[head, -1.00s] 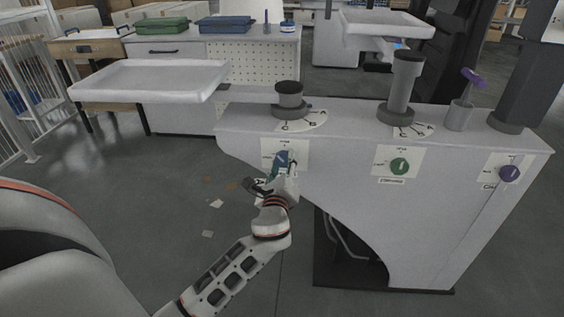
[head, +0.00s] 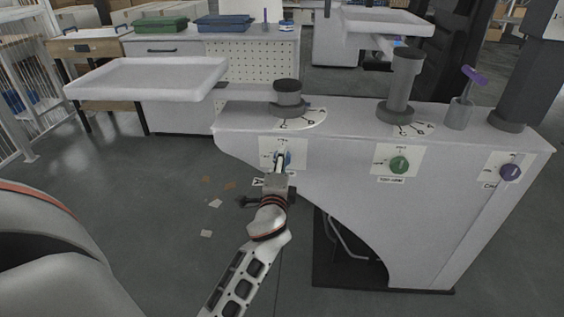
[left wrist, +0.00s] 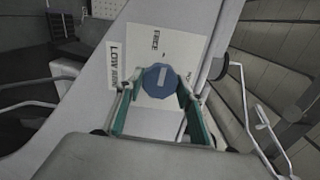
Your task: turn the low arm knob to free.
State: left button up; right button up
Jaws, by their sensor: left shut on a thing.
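The low arm knob is blue and sits on a white plate on the grey column housing; in the left wrist view the knob (left wrist: 151,85) lies between my two green-padded fingers. The plate reads FREE (left wrist: 155,41) and part of a second word, HO; a LOW ARM label (left wrist: 114,66) is beside it. The knob's white bar slants roughly toward FREE; I cannot tell which end points. My left gripper (left wrist: 158,93) is shut on the knob. In the head view the gripper (head: 281,163) covers most of the knob (head: 289,158). My right gripper is not in view.
A green knob (head: 399,165) and a purple knob (head: 510,172) sit further right on the same housing. A white tray (head: 150,75) on an arm reaches left above the floor. Open floor lies left of the housing, with a few paper scraps.

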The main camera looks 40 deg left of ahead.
pick_arm(q)
jog(key=shift+f+n, duration=0.1)
jog(key=shift+n, duration=0.2)
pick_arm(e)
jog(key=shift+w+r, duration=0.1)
pick_arm(q)
jog(key=o, duration=1.1)
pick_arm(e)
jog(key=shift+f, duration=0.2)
